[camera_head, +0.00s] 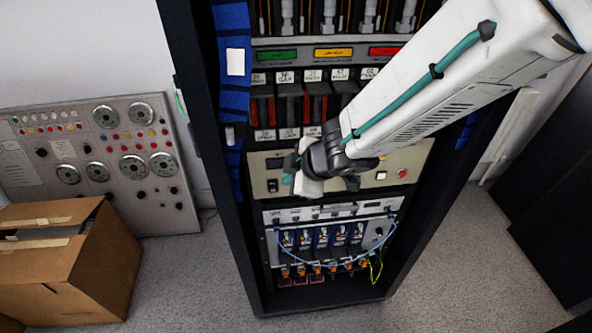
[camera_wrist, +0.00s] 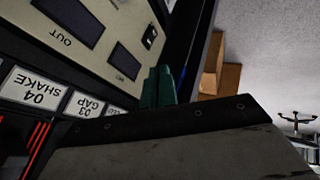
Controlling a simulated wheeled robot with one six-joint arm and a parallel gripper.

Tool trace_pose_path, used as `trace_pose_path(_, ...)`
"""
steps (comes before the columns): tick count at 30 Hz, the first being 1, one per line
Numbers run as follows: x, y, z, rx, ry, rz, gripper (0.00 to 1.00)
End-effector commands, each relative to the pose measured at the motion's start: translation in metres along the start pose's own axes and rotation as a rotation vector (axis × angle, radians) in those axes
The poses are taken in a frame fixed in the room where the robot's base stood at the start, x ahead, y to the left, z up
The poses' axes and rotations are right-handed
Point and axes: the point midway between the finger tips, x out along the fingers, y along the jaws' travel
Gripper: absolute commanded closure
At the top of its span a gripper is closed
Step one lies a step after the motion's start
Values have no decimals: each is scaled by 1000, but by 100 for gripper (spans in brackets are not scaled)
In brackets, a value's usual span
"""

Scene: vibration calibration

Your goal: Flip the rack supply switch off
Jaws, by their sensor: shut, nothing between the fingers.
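A black rocker switch (camera_head: 272,185) sits at the left end of the beige panel (camera_head: 258,162) in the rack, with a second small dark part above it. I take it for the rack supply switch; its label is not readable. The switch also shows in the wrist view (camera_wrist: 150,37), where the panel appears upside down. My gripper (camera_head: 288,178) is in front of the panel, just right of the switch in the head view. Its green fingertips (camera_wrist: 158,86) are shut and empty, apart from the switch in the wrist view. The gripper and wrist hide the panel's middle.
Labelled modules (camera_head: 312,76) are above the panel, and a unit with blue modules and looped cables (camera_head: 322,238) is below. A grey instrument panel (camera_head: 95,160) and cardboard box (camera_head: 85,265) stand left.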

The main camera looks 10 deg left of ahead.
Motion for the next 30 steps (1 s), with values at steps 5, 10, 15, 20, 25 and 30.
trace_pose_path(5,-18,4,-2,-2,2,1,100)
trace_pose_path(10,-27,6,-3,-4,1,0,100)
trace_pose_path(15,-30,6,-3,-2,0,-1,100)
trace_pose_path(20,-30,6,-3,-2,0,-1,100)
trace_pose_path(25,-30,6,-3,-2,0,-1,100)
trace_pose_path(30,-30,7,-2,-18,-6,3,100)
